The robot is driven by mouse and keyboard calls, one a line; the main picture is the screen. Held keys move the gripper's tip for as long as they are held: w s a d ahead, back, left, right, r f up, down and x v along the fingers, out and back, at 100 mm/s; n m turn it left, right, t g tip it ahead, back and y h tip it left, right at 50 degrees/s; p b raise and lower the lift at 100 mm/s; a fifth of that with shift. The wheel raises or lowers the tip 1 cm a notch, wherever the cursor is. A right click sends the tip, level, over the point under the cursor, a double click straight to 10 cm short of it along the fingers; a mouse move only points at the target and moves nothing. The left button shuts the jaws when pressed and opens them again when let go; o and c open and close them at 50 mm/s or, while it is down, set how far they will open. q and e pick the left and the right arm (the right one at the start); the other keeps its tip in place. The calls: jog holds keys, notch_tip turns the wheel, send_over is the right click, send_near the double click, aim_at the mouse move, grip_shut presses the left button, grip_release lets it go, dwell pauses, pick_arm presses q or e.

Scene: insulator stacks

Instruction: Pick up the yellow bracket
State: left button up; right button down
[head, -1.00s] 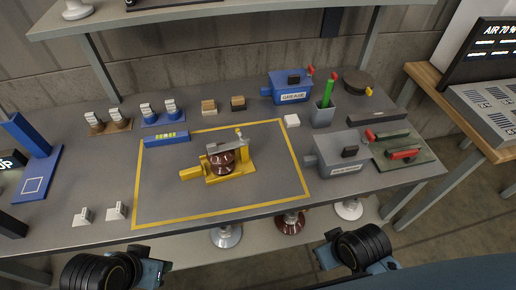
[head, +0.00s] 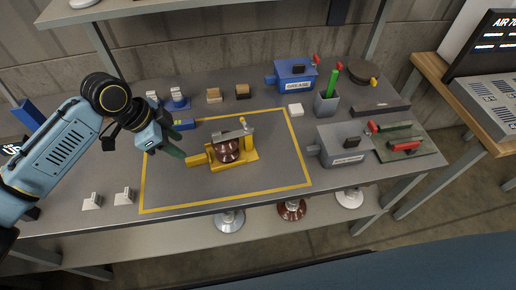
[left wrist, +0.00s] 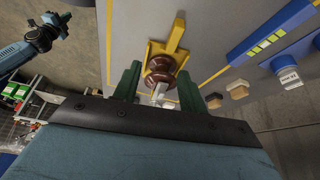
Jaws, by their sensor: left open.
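The yellow bracket (head: 250,156) lies on the grey table inside the yellow outline, with its handle-like arm pointing left. A brown-red insulator (head: 228,150) sits in it, with a grey bar across the top. My left gripper (head: 178,152) is above the table, left of the bracket's arm, open and empty. In the left wrist view, the bracket (left wrist: 174,38) lies ahead beyond the two green fingers of my left gripper (left wrist: 160,84), with the insulator (left wrist: 158,66) between them in the picture. A blue arm, seemingly my right, shows at upper left there; its jaws are unclear.
A blue level (head: 182,125) lies behind my left gripper, at the outline's back left. A blue grease box (head: 291,75), grey box (head: 340,145) and green tray (head: 407,154) stand to the right. White blocks (head: 124,197) lie front left. The mat's front is clear.

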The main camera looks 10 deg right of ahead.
pick_arm(q)
jog(key=w+a+r, duration=0.2)
jog(key=b, duration=0.1)
send_over(198, 157)
jog(key=a, duration=0.2)
jog(key=f, duration=0.7)
jog(key=shift+s+a, duration=0.1)
jog(key=shift+a, duration=0.1)
jog(key=shift+b+x, duration=0.4)
jog(key=shift+x, duration=2.5)
jog(key=shift+s+a+f, duration=0.1)
jog(key=shift+a, duration=0.05)
pick_arm(e)
jog(key=s+f, duration=0.3)
jog(key=shift+s+d, duration=0.2)
jog(key=shift+d, duration=0.15)
pick_arm(q)
jog(key=shift+c, duration=0.3)
grip_shut()
